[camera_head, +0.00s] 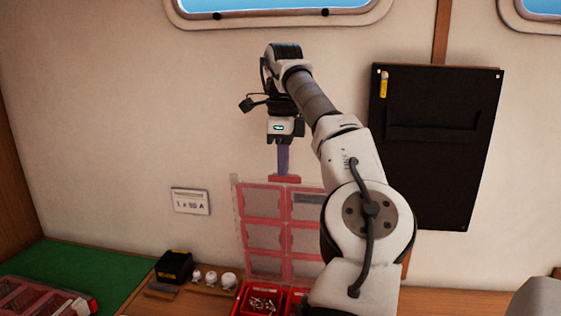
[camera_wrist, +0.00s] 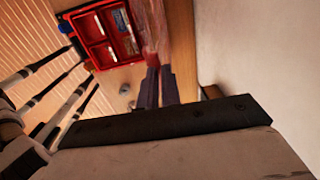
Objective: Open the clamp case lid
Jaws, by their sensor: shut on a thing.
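The clamp case (camera_head: 239,303) stands on the bench with its red tray partly hidden behind my arm. Small metal pieces lie in one compartment. Its clear, red-ribbed lid (camera_head: 263,219) stands upright behind the tray, close to the wall. My gripper (camera_head: 284,174) points down at the lid's top edge and is shut on the red tab (camera_head: 275,179) there. In the wrist view, my gripper's two purple fingers (camera_wrist: 161,72) reach toward the clear lid (camera_wrist: 153,40), and the open red case (camera_wrist: 88,57) shows beyond; the grip itself is unclear there.
A green mat (camera_head: 95,262) with another red-framed case (camera_head: 45,298) lies at left. A black box (camera_head: 174,267) and several white knobs (camera_head: 211,278) stand beside the clamp case. A label (camera_head: 190,201) and a black panel (camera_head: 432,185) are on the wall.

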